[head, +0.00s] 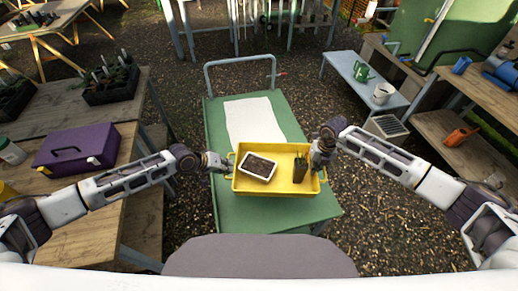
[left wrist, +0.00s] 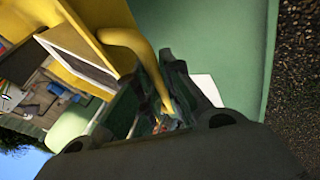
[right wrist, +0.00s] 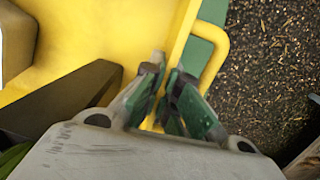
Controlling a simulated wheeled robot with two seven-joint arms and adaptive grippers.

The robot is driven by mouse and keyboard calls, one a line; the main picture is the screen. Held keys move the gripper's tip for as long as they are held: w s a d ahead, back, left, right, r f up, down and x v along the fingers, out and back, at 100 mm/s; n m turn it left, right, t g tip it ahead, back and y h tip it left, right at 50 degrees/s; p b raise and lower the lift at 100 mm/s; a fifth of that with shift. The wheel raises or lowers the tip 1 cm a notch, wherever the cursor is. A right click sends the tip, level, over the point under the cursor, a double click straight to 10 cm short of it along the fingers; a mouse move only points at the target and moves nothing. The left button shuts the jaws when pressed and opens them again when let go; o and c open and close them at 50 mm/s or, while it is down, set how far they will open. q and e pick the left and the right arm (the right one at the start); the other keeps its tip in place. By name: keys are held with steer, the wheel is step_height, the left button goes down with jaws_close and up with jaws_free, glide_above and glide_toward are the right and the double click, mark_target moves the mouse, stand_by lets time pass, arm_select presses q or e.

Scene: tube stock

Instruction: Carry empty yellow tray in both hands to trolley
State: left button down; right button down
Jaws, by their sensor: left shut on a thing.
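The yellow tray (head: 246,185) is over the near part of the green trolley (head: 222,213); I cannot tell whether it rests on it or hangs just above. It is not empty: a white container of dark soil (head: 259,167) and a dark pot with a green plant (head: 299,172) are in it. My left gripper (head: 229,161) is shut on the tray's left handle (left wrist: 148,62). My right gripper (right wrist: 168,70) is at the tray's right side, fingers close together by the handle (right wrist: 221,52); its grip is unclear.
A white sheet (head: 262,120) lies on the trolley's far part, before its push bar (head: 240,61). A wooden bench (head: 92,222) with a purple toolbox (head: 77,149) stands left. A low bench (head: 355,72) with a green watering can (head: 362,71) stands right. Gravel ground surrounds the trolley.

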mark_target(311, 178)
arm_select(q)
steer(key=shift+w+a+f, duration=0.1)
steer(key=shift+f, duration=0.1)
arm_select(e)
steer(key=shift+d+f, duration=0.1)
steer(key=shift+f, duration=0.1)
